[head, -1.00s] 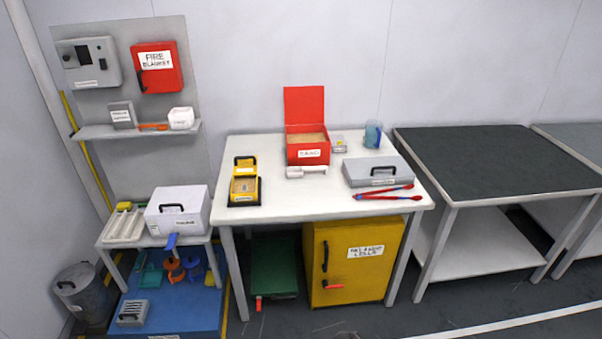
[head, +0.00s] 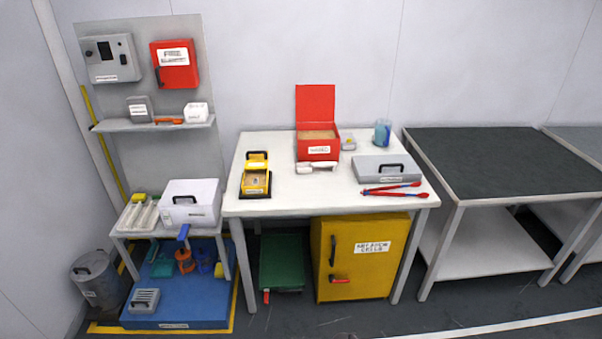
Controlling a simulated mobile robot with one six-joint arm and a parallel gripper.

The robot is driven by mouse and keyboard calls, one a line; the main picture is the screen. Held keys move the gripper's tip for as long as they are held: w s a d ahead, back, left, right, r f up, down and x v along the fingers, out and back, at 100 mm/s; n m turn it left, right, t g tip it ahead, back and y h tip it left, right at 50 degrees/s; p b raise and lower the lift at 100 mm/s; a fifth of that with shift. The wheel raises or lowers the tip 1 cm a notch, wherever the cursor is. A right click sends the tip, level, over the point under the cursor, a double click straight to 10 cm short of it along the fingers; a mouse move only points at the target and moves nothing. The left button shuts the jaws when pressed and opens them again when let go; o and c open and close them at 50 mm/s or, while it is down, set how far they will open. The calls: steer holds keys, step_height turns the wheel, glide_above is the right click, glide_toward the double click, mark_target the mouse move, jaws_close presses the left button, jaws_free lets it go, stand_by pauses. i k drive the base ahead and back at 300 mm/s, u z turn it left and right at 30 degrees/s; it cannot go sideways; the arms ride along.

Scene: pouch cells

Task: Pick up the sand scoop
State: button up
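A small white scoop (head: 318,167) lies on the white table (head: 300,197), just in front of the open red sand box (head: 318,152). It seems to touch or nearly touch the front of the box. The box's lid stands up and sand shows inside. My gripper is not in the head view.
A yellow case (head: 256,178) stands left of the scoop. A grey lidded box (head: 388,170), red tongs (head: 392,189) and a blue cup (head: 382,132) are to the right. The table's front middle is clear. A yellow cabinet (head: 360,258) stands below. A dark-topped bench (head: 500,160) stands at right.

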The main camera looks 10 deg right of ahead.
mark_target(302, 167)
steer(key=u, duration=0.4)
steer(key=k, duration=1.25)
steer(key=z, duration=0.25)
steer(key=i, duration=1.6)
steer(key=u, duration=0.65)
steer(key=i, duration=0.55)
steer(key=u, duration=0.3)
